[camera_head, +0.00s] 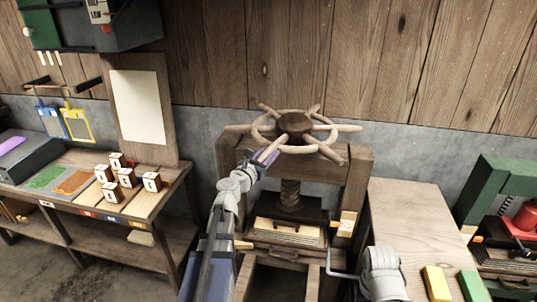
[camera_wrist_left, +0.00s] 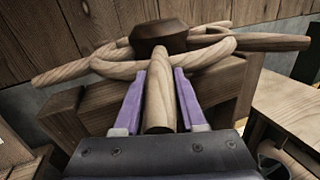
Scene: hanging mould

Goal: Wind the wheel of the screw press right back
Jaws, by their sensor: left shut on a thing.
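The wooden wheel (camera_head: 327,150) of the screw press lies flat on top, with several pale handles sticking out past its rim and a dark hub (camera_head: 295,124). The press frame (camera_head: 355,185) is brown wood, with a thick wooden screw (camera_head: 290,195) below the wheel. My left gripper (camera_head: 264,158) is shut on the wheel handle that points toward me. In the left wrist view the purple fingers stand on either side of this handle (camera_wrist_left: 159,95). My right arm shows in part at the lower middle of the head view; its fingertips are not clearly seen.
A bench (camera_head: 150,200) with several small lettered blocks stands left. A green press (camera_head: 490,190) stands at far right. A plank wall is behind.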

